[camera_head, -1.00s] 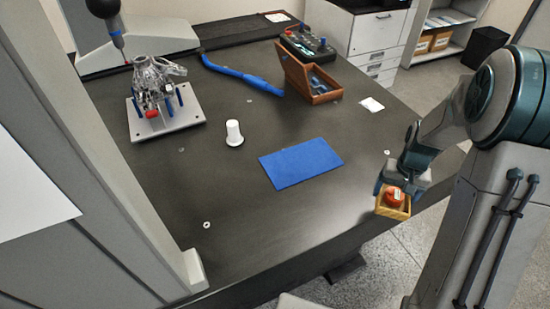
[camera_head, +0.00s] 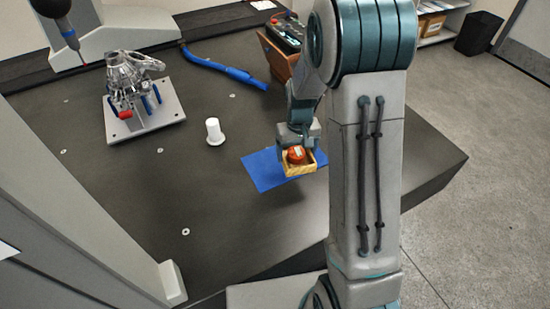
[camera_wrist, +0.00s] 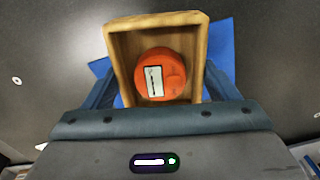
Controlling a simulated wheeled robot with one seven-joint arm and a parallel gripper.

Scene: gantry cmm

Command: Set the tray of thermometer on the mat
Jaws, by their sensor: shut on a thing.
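A small wooden tray (camera_head: 287,168) holds a round orange thermometer (camera_head: 296,155) with a white label. My gripper (camera_head: 299,146) is shut on the tray. In the wrist view the tray (camera_wrist: 117,47) sits between the two blue fingers, and the thermometer (camera_wrist: 172,84) lies inside it. The blue mat (camera_head: 258,171) lies flat on the dark table. In the head view the tray overlaps the mat's right part; it appears held above it. Parts of the mat (camera_wrist: 221,50) show behind the tray in the wrist view, the rest hidden.
A white cylindrical piece (camera_head: 214,131) stands on the table (camera_head: 150,215) left of the mat. A metal part on a grey plate (camera_head: 147,122) stands farther left. A blue tube (camera_head: 225,69) and a wooden box (camera_head: 276,58) are behind. The table front is clear.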

